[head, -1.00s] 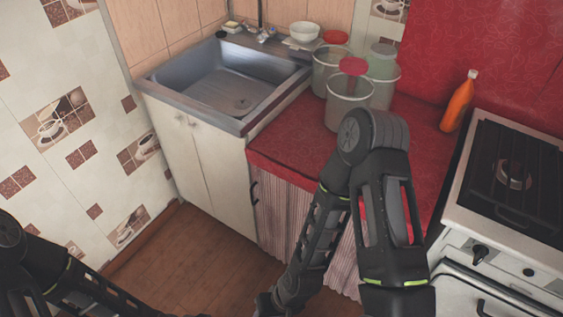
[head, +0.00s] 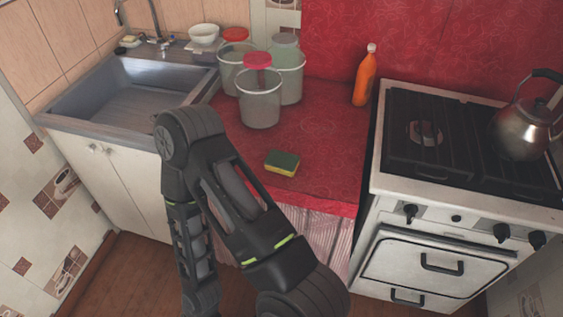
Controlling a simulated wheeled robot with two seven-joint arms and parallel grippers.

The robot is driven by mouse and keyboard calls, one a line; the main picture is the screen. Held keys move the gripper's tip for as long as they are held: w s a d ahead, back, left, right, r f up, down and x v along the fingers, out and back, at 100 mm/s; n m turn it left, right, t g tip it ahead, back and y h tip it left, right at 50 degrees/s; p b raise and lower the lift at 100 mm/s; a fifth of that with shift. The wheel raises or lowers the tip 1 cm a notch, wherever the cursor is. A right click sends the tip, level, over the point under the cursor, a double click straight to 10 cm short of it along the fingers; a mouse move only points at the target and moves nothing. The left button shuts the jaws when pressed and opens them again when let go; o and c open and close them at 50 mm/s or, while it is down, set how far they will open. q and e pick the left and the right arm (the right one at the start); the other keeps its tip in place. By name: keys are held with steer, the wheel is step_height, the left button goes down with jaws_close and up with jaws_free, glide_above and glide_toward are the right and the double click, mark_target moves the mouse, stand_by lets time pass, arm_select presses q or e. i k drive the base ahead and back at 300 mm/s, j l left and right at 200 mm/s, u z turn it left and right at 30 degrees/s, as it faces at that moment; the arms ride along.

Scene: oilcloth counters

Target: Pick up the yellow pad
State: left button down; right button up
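The yellow pad (head: 282,163) is a small sponge with a yellow body and a dark green top. It lies flat on the red oilcloth counter (head: 325,150), near the counter's front edge. One of my arms rises in the lower middle of the head view, to the left of and in front of the pad, apart from it in the picture. Neither gripper's fingers show in the head view. Nothing hides the pad.
Several clear jars, two with red lids (head: 257,61), stand behind the pad. An orange bottle (head: 365,78) stands at the back right. The stove (head: 385,170) with a kettle (head: 522,130) is on the right, the sink (head: 130,95) on the left. The counter around the pad is clear.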

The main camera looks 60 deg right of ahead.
mark_target(280, 162)
steer(key=k+l, duration=0.3)
steer(key=l, duration=0.15)
steer(key=k+l, duration=0.35)
steer(key=l, duration=0.15)
